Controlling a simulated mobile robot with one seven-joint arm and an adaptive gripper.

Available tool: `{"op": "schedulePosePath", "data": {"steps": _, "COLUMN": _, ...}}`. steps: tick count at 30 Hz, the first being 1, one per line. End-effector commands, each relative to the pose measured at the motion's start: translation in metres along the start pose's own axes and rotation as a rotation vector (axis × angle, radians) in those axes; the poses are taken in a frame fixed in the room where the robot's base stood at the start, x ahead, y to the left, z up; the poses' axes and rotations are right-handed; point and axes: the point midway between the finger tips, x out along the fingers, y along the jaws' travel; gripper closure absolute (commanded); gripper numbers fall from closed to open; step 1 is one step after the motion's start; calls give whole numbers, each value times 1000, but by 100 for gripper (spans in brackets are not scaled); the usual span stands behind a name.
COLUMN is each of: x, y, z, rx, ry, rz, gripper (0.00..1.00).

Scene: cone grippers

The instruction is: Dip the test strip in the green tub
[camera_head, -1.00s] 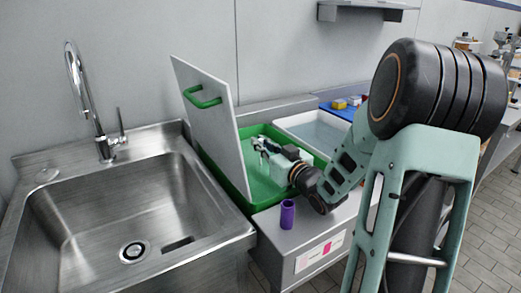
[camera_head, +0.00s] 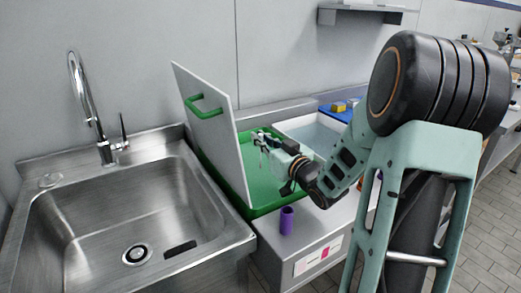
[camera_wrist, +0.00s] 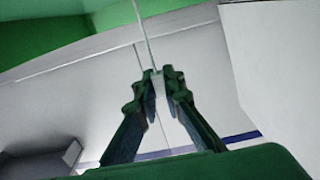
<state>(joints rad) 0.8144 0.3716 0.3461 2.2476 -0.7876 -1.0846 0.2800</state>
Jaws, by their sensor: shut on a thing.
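The green tub (camera_head: 268,209) is set in the counter beside the sink, with green liquid or a green floor showing inside. Its white lid (camera_head: 222,140) with a green handle stands tilted open on the left side. My gripper (camera_head: 261,138) is above the tub, close to the right of the lid. In the wrist view my gripper (camera_wrist: 162,76) is shut on a thin pale test strip (camera_wrist: 144,32) that sticks out past the fingertips. In the head view the strip is too small to make out clearly, so I cannot tell whether it touches the liquid.
A steel sink (camera_head: 60,200) with a tall faucet (camera_head: 88,100) is on the left. A purple cup (camera_head: 286,220) stands on the counter in front of the tub. A white-rimmed basin (camera_head: 290,125) is to the right, and a blue tray (camera_head: 333,109) with small blocks lies behind it.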

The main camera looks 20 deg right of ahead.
Motion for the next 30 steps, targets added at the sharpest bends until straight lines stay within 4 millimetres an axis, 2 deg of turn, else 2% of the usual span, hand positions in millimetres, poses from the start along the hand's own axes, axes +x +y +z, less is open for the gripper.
{"op": "schedulePosePath", "data": {"steps": 1, "x": 0, "y": 0, "z": -8, "rx": -1, "ry": 1, "rz": 0, "gripper": 98}}
{"op": "schedulePosePath", "data": {"steps": 24, "x": 0, "y": 0, "z": -70, "rx": -1, "ry": 1, "rz": 1, "gripper": 98}}
{"op": "schedulePosePath", "data": {"steps": 30, "x": 0, "y": 0, "z": -77, "rx": -1, "ry": 0, "rz": 1, "gripper": 98}}
